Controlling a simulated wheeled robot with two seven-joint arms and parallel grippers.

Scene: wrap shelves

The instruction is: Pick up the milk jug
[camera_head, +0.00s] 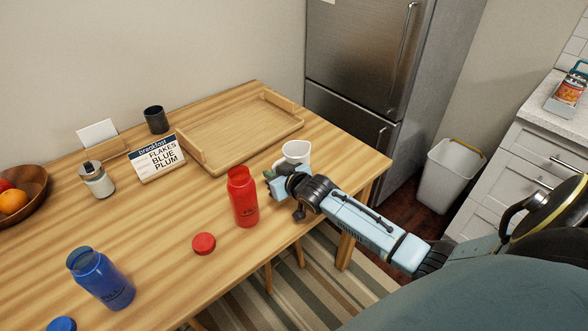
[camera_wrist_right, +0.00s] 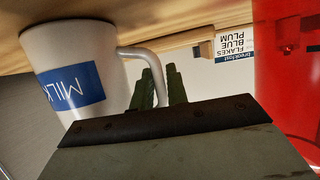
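The milk jug (camera_head: 297,151) is a white jug near the table's right edge, partly hidden behind my right gripper in the head view. In the right wrist view the milk jug (camera_wrist_right: 85,50) shows a blue MILK label and a thin white handle, with its body close to the wooden table top. My right gripper (camera_head: 274,181) is at the handle. In the right wrist view its two dark green fingers (camera_wrist_right: 160,88) stand close together, one on each side of the handle, and look shut on it. My left gripper is not in view.
A red bottle (camera_head: 243,198) stands just left of my right gripper. A red cap (camera_head: 204,244) and blue bottle (camera_head: 102,280) are nearer. A wooden tray (camera_head: 225,158) lies behind the jug. A breakfast sign (camera_head: 158,159) and dark cup (camera_head: 156,120) stand farther left.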

